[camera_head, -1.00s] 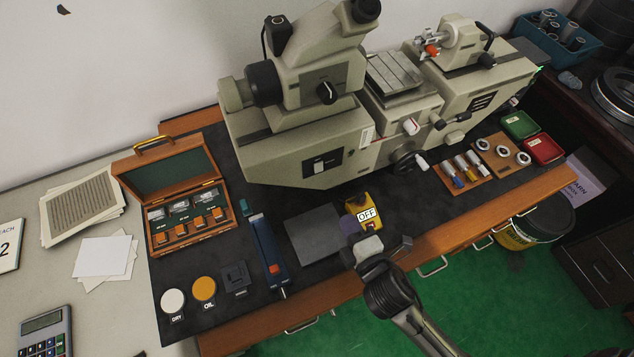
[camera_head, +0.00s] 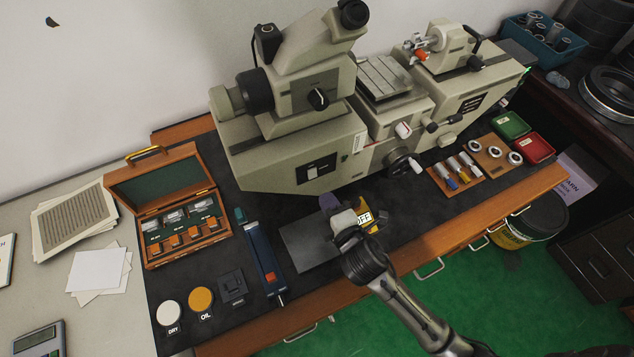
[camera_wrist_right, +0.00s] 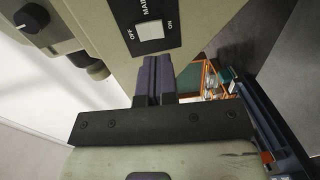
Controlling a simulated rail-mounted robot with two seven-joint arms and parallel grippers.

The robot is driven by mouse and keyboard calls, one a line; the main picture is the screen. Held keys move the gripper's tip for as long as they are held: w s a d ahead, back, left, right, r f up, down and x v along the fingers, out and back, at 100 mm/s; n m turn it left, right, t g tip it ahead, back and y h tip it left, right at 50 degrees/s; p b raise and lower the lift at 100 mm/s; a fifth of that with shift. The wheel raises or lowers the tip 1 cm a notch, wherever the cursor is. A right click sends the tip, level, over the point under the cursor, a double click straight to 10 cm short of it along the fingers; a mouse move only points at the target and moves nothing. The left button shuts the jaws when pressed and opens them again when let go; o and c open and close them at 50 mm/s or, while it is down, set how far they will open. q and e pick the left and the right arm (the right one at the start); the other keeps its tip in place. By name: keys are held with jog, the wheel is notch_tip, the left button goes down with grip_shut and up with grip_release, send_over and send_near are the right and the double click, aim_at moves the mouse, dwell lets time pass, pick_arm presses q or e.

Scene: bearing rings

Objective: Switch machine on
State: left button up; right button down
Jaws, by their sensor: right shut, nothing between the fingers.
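The grey-beige measuring machine (camera_head: 300,140) stands on the dark bench mat. Its black switch panel (camera_head: 316,170) is on the front face. In the right wrist view the panel carries a white rocker switch (camera_wrist_right: 149,31) between the words OFF and ON; I cannot tell which way it is pressed. My right gripper (camera_head: 328,203) is shut and empty, below and in front of the panel. Its purple fingers (camera_wrist_right: 153,75) point at the panel, apparently short of it. My left gripper is out of view.
A grey plate (camera_head: 303,247) lies beneath my right arm. A blue long tool (camera_head: 264,256) and an open wooden case (camera_head: 175,215) are to the left. The handwheel (camera_head: 401,165) sticks out on the right, near a wooden rack of small parts (camera_head: 460,173).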

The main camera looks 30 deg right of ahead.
jog(key=shift+w+f, duration=0.2)
jog(key=shift+w, duration=1.35)
jog(key=shift+w+f, duration=0.2)
jog(key=shift+w, duration=1.3)
jog(key=shift+w+b, duration=0.1)
jog(key=shift+b, duration=0.45)
send_near(313, 177)
jog(key=s+f, duration=0.3)
jog(key=s, duration=0.2)
jog(key=shift+s, duration=0.6)
